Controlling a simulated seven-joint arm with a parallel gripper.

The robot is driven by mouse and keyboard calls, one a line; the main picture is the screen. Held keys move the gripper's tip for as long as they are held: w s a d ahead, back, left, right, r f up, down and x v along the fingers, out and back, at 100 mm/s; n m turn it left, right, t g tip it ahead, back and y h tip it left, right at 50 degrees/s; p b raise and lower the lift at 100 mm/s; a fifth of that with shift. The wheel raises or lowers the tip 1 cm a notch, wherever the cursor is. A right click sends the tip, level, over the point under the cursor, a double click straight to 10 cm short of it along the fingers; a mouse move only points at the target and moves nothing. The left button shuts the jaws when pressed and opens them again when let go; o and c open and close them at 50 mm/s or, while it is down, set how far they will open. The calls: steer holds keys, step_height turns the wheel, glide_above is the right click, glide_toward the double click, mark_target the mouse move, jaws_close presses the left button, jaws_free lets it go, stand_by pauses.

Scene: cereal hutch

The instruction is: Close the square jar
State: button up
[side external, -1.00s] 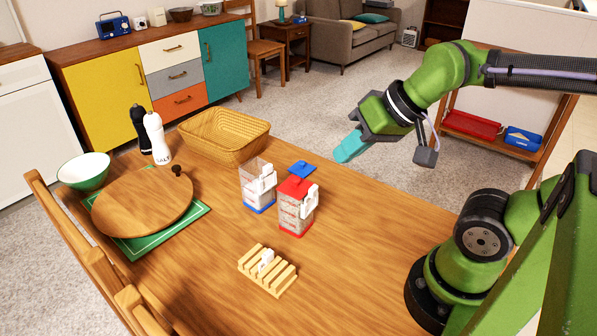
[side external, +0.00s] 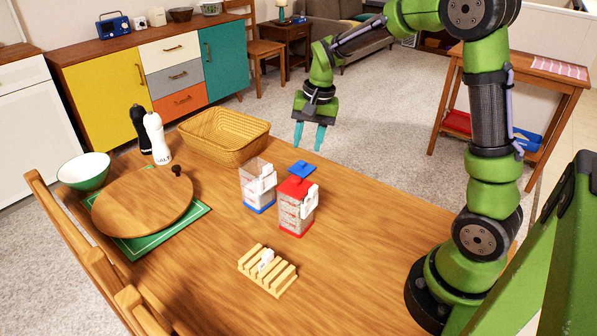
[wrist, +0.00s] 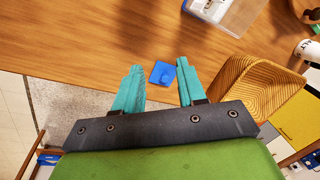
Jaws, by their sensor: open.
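A clear square jar with a blue base (side external: 258,192) stands upright and open-topped on the table, with a white clip on its side. It shows partly at the top of the wrist view (wrist: 230,14). A blue square lid (side external: 303,169) lies apart from it, flat on the table near the far edge; in the wrist view the lid (wrist: 162,74) appears between my fingertips, farther away. A similar jar with a red lid (side external: 296,187) stands closed beside the open one. My gripper (side external: 306,147) is open and empty, pointing down above the table's far edge, beyond the lid.
A wicker basket (side external: 225,136) stands left of my gripper. A wooden rack (side external: 267,271) lies in front of the jars. A round wooden board (side external: 140,205), a white salt mill (side external: 156,138) and a green bowl (side external: 84,171) are at left. The table's right side is clear.

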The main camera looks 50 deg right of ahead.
mark_target(302, 162)
steer(key=w+d+f+m, duration=0.1)
steer(key=d+f, duration=0.1)
steer(key=w+d+f+m+g, duration=0.1)
steer(key=w+d+f, duration=0.1)
steer(key=w+d+f+m, duration=0.2)
steer(key=f, duration=0.1)
steer(key=shift+w+d+g+h, duration=0.2)
steer(key=shift+g+h, duration=0.1)
steer(key=shift+g, duration=0.1)
steer(key=shift+w+d+r+m, duration=0.2)
steer(key=shift+w+d+m, duration=0.2)
steer(key=shift+w+m, duration=0.15)
steer(key=shift+w+d+r+m, duration=0.2)
steer(key=shift+w+d+m, duration=0.2)
steer(key=shift+w, duration=0.2)
steer(key=shift+a+r+m, duration=0.1)
steer(key=shift+a+m, duration=0.05)
steer(key=shift+m, duration=0.2)
steer(key=shift+s+f, duration=0.1)
steer(key=shift+f, duration=2.15)
steer(key=shift+f, duration=0.15)
steer(key=shift+f, duration=1.4)
steer(key=shift+r, duration=0.1)
